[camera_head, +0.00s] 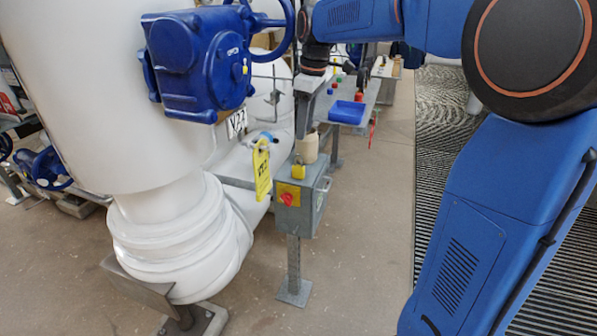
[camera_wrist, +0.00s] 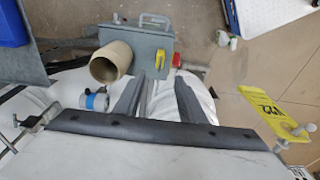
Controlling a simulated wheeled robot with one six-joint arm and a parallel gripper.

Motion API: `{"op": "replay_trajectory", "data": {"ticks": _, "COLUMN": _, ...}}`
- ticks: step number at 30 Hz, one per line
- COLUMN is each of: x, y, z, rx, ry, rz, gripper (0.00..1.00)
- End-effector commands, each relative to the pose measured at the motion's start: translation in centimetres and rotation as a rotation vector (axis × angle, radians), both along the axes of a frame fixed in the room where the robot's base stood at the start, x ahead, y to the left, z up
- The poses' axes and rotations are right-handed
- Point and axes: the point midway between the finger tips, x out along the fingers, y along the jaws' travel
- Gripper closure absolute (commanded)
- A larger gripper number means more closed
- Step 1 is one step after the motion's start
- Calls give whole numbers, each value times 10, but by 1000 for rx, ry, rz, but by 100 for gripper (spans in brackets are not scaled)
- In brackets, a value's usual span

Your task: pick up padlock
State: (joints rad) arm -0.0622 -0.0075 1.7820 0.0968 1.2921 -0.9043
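The yellow padlock (camera_head: 298,171) is at the top of the grey box (camera_head: 311,205), in front of a tan cup (camera_head: 307,148). In the wrist view the padlock (camera_wrist: 160,58) is a small yellow shape on the box (camera_wrist: 146,42), right of the cup (camera_wrist: 111,62). My gripper (camera_head: 305,118) hangs above the box and cup in the head view, partly hidden by my arm. In the wrist view its two dark fingers (camera_wrist: 160,97) are spread with nothing between them, apart from the padlock.
A red knob (camera_head: 287,199) is on the box's front. A yellow tag (camera_head: 262,170) hangs left of the box, beside the large white pipe (camera_head: 185,235). A blue tray (camera_head: 347,112) is on a bench behind. The floor (camera_head: 355,250) right of the box is clear.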

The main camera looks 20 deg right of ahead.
Motion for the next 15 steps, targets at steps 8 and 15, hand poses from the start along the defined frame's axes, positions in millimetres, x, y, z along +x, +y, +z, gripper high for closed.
{"op": "replay_trajectory", "data": {"ticks": 8, "x": 3, "y": 5, "z": -49, "rx": 0, "ry": 1, "rz": 0, "gripper": 63}}
{"op": "replay_trajectory", "data": {"ticks": 15, "x": 5, "y": 7, "z": -74, "rx": 1, "ry": 1, "rz": 0, "gripper": 63}}
